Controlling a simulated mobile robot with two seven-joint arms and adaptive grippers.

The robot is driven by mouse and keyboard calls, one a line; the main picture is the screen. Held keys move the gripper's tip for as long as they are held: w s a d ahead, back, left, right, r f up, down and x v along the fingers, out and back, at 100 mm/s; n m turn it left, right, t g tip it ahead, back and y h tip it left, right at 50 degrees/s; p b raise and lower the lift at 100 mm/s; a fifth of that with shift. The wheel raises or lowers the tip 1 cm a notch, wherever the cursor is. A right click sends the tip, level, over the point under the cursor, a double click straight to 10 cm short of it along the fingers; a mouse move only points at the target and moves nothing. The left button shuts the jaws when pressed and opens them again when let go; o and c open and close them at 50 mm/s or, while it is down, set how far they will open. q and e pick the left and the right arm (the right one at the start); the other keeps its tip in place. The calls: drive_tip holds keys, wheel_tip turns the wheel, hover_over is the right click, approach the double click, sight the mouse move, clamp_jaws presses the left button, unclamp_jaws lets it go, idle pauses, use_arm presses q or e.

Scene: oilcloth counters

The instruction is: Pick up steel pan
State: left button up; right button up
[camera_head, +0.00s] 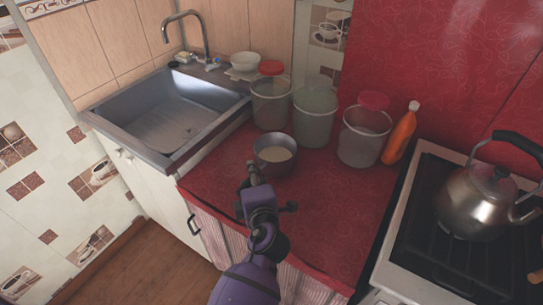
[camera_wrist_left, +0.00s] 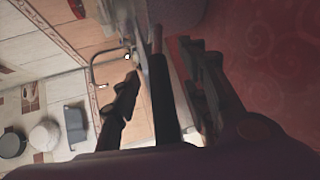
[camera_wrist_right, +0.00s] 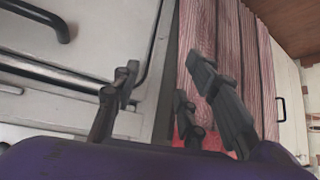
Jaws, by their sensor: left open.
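The steel pan (camera_head: 284,170) stands upright on the red counter, with a pale inside. My left gripper (camera_head: 248,180) is at the pan's near left side, low over the counter. In the left wrist view my left gripper (camera_wrist_left: 163,90) has its fingers apart, with a dark upright bar (camera_wrist_left: 162,95) between them. The bar may be the pan's handle, but I cannot tell whether the fingers touch it. My right gripper (camera_wrist_right: 165,85) shows only in its own wrist view, with fingers apart and empty, below counter height before the stove front and curtain.
Several tubs, including a clear one with a red lid (camera_head: 270,95) and a greenish one (camera_head: 315,112), stand behind the pan with an orange bottle (camera_head: 400,135). A sink (camera_head: 100,118) lies left. A stove with a kettle (camera_head: 475,205) lies right. The counter right of the pan (camera_head: 340,205) is clear.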

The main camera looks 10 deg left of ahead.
use_arm(q)
drive_tip(key=shift+s+d+r, duration=0.1)
drive_tip(key=shift+s+d, duration=0.05)
drive_tip(key=shift+s, duration=0.05)
drive_tip(key=shift+c, duration=0.8)
clamp_jaws()
drive_tip(key=shift+w+r, duration=0.2)
drive_tip(key=shift+r, duration=0.15)
